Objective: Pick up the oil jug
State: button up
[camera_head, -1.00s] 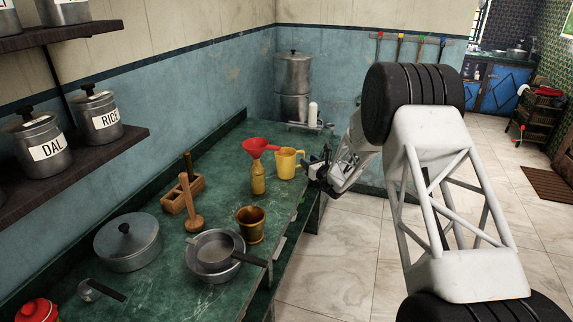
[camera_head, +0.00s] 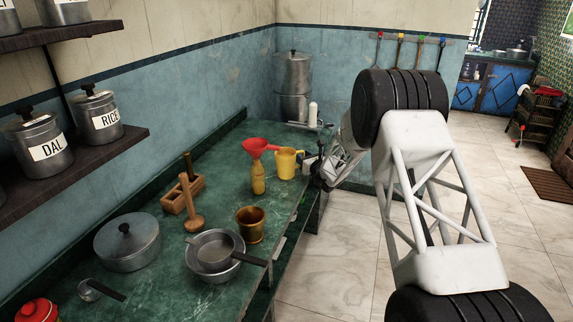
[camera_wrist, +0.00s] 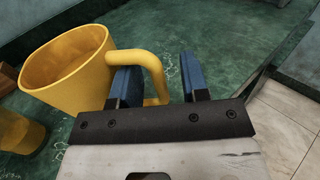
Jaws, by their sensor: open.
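The yellow jug (camera_head: 287,163), which I take as the oil jug, stands upright near the right edge of the green counter. Its handle faces right, towards my gripper. In the wrist view the jug (camera_wrist: 72,72) fills the left side, and its rim and hollow inside show. My gripper (camera_wrist: 158,78) is open, with its two blue fingers on either side of the jug's handle. The handle's lower end runs down behind the gripper's dark plate. I cannot tell whether either finger touches it. In the head view my gripper (camera_head: 315,172) is small and dark, beside the jug.
A bottle (camera_head: 258,180) with a red funnel (camera_head: 257,146) stands just left of the jug. A brass cup (camera_head: 251,226), a pan (camera_head: 214,258) and a wooden masher (camera_head: 192,207) are nearer. Tall steel pots (camera_head: 293,75) stand behind. Floor lies right of the counter edge.

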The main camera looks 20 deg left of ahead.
jog(key=shift+x, duration=0.95)
grip_shut()
